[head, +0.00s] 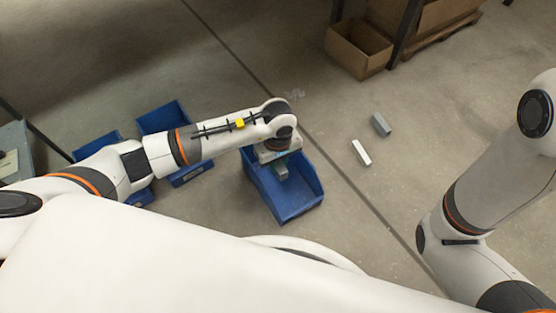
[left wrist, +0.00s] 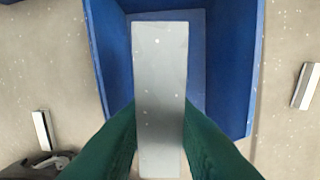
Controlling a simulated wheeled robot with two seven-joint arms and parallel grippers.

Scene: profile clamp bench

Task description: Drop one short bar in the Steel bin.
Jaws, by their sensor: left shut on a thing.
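My left gripper (head: 281,168) is over a blue bin (head: 305,207) near the middle of the head view. In the left wrist view its green fingers (left wrist: 160,135) are shut on a grey metal bar (left wrist: 160,60). The bar lies over the floor of the blue bin (left wrist: 245,60), between its side walls; I cannot tell its exact height above the bin floor. No label that says Steel can be read on this bin. A pale bar (head: 361,152) and a darker grey bar (head: 381,124) lie on the floor to the right of the bin. My right gripper is out of view.
Two more blue bins (head: 166,117) (head: 97,143) stand to the left, partly behind my left arm. A cardboard box (head: 358,48) stands at the back beside a dark post. The floor around the two loose bars is clear.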

